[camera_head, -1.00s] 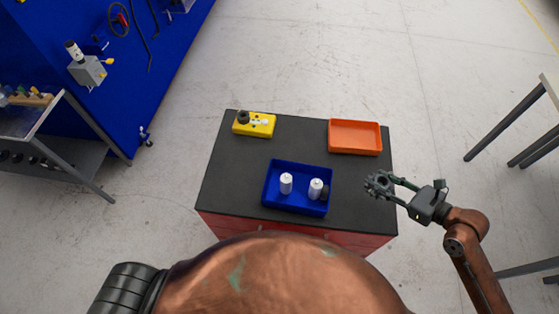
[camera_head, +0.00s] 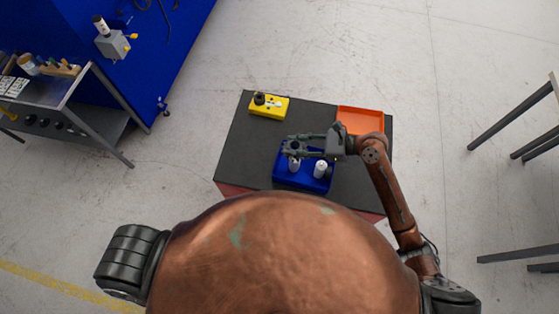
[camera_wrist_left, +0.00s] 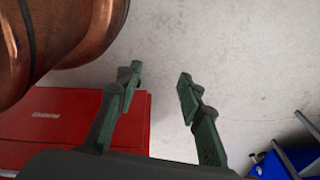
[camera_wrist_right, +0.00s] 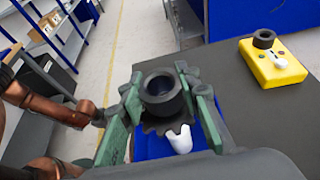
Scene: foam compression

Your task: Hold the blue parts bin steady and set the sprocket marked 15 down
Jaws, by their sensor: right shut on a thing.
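The blue parts bin (camera_head: 284,180) sits on the dark top of the red cabinet, with white cylindrical parts (camera_head: 320,169) standing in it. My right gripper (camera_head: 296,146) is over the bin's back left part, shut on a dark toothed sprocket (camera_wrist_right: 163,103). In the right wrist view the sprocket's hub faces the camera, with a white part and blue bin surface (camera_wrist_right: 150,146) below it. Its marking cannot be read. My left gripper (camera_wrist_left: 160,82) is open and empty in the left wrist view, away from the bin; the head view does not show it.
A yellow block (camera_head: 270,107) with a dark ring and white piece on it stands at the back left of the cabinet top. An orange tray (camera_head: 361,120) is at the back right, partly behind my right arm. The left part of the dark top (camera_head: 245,150) is clear.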

